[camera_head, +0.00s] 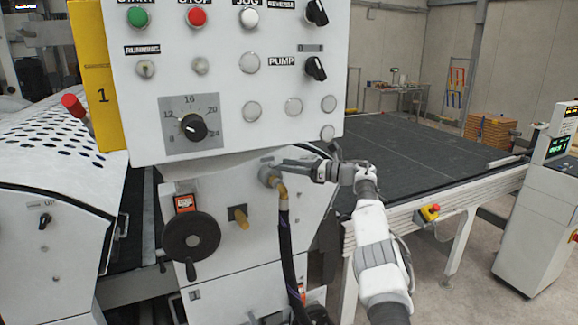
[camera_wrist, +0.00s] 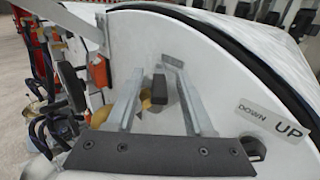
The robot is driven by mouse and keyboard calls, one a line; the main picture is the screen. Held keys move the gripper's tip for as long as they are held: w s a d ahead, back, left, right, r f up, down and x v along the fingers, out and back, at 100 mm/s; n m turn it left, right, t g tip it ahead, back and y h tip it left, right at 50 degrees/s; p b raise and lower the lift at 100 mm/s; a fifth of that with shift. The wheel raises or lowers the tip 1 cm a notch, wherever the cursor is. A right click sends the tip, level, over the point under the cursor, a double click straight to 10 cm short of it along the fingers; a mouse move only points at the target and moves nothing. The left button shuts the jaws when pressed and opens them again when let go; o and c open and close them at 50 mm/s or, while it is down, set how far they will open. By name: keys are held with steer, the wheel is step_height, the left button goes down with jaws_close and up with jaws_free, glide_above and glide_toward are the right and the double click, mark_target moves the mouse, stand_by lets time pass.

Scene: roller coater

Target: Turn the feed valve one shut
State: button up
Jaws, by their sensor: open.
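My gripper (camera_head: 283,164) reaches in from the right, below the control panel, with its fingers pointing left near a grey fitting with a brass elbow (camera_head: 281,190) and a dark hose. In the wrist view my gripper (camera_wrist: 160,80) is open, its two grey fingers apart. A small black block, perhaps a valve handle (camera_wrist: 159,90), shows between them; I cannot tell whether either finger touches it. A brass part (camera_wrist: 101,116) is partly hidden by the left finger. A brass valve-like part (camera_head: 239,216) sits lower left of the gripper. I cannot read which valve is number one.
The control panel (camera_head: 225,128) overhangs my gripper. A black handwheel (camera_head: 191,246) is at lower left. A conveyor table (camera_head: 420,148) with a red-and-yellow stop button (camera_head: 430,212) lies to the right. In the wrist view a DOWN/UP label (camera_wrist: 271,120) is at right.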

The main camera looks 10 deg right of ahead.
steer(key=shift+d+f+b, duration=0.1)
steer(key=shift+f+b, duration=0.05)
steer(key=shift+b, duration=0.15)
steer(key=shift+s+d+f+b, duration=0.15)
steer(key=shift+s+d+b, duration=0.25)
steer(key=shift+b, duration=0.5)
steer(key=b+v, duration=0.7)
steer(key=v, duration=0.9)
steer(key=shift+r, duration=0.3)
steer(key=shift+d, duration=0.1)
